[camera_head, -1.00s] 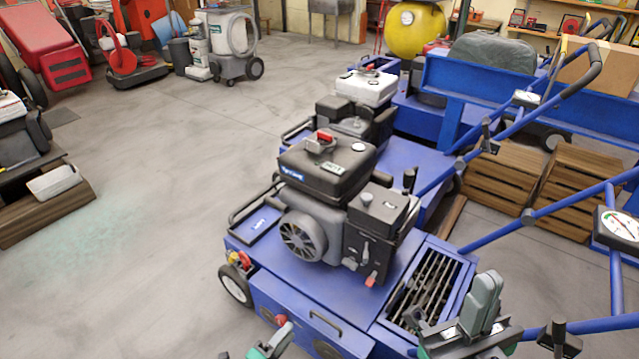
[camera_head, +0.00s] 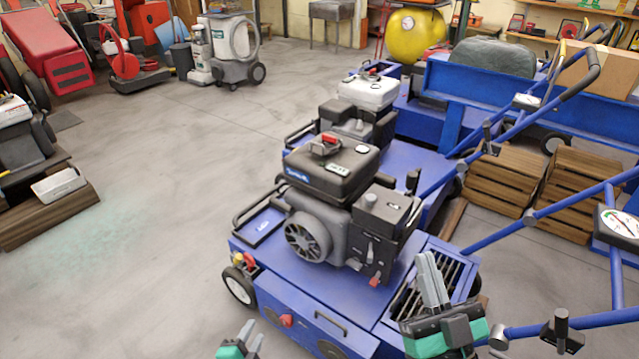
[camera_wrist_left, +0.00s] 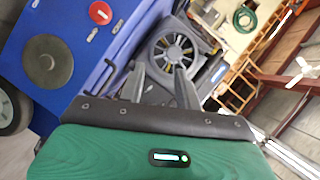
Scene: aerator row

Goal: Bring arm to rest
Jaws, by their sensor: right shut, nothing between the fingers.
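My left gripper (camera_head: 253,336) is at the bottom edge of the head view, in front of the near blue aerator (camera_head: 345,335). In the left wrist view its two dark fingers (camera_wrist_left: 160,75) stand apart with nothing held between them. They point toward the aerator's engine and its round fan grille (camera_wrist_left: 173,52). My right gripper (camera_head: 428,268) is in the lower right of the head view, in front of the slatted tine opening (camera_head: 462,272). Its grey fingers point up, are together and hold nothing. Whether either gripper touches the aerator I cannot tell.
The near aerator carries a black engine (camera_head: 330,170). Its blue handlebar (camera_head: 560,328) with a dial (camera_head: 622,224) runs close to my right gripper. More blue machines and wooden crates (camera_head: 500,180) stand behind. The grey floor (camera_head: 170,200) at left is largely clear.

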